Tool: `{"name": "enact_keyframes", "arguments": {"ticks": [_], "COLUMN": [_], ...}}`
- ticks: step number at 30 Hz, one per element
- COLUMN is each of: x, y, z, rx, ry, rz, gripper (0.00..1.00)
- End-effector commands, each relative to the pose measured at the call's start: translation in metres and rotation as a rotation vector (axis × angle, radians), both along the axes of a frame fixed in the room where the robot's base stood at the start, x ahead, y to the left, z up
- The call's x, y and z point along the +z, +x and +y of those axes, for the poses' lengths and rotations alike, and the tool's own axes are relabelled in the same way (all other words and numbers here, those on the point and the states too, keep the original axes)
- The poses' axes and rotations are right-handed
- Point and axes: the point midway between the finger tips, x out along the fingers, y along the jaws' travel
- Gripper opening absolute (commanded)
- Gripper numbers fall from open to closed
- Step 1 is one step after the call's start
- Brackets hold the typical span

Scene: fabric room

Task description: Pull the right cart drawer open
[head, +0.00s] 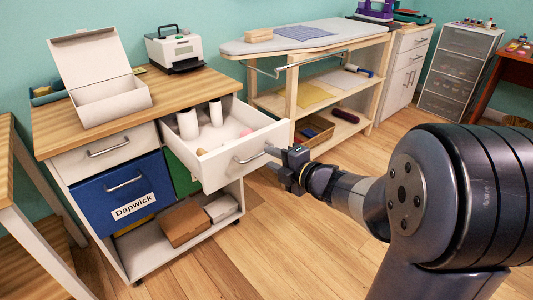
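The cart (183,87) has a wooden top and two white drawers side by side. Its right drawer (217,176) is pulled well out, with its inside showing. White cylinders (188,125) stand in it, and a small pink item (246,132) lies near its right side. The right drawer's metal handle (247,158) is on its front. My gripper (272,157) is at the right end of this handle, touching or very close to it. Its fingers are small and partly hidden, so I cannot tell whether they grip it. The left drawer (107,154) is shut.
An open white box (112,101) and a white machine (174,50) stand on the cart top. A blue bin (123,189) labelled Dapwick and a green bin (182,174) sit under the drawers. An ironing-board table (300,38) stands behind. The wooden floor (290,240) in front is clear.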

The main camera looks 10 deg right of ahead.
Motion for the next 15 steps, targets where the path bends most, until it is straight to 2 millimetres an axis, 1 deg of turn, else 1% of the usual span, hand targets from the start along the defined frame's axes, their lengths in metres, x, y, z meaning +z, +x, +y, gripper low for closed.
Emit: {"name": "enact_keyframes", "arguments": {"ticks": [1, 6, 10, 15], "x": [0.007, 0.012, 0.015, 0.015], "y": [-0.01, -0.036, -0.049, -0.057], "z": [-0.008, -0.026, -0.034, -0.039], "rx": [-0.005, -0.005, -0.003, -0.001], "ry": [0.001, 0.0, -0.001, 0.0], "rz": [-0.001, 0.0, 0.0, 0.0], "gripper": [0.3, 0.3, 0.3, 0.3]}}
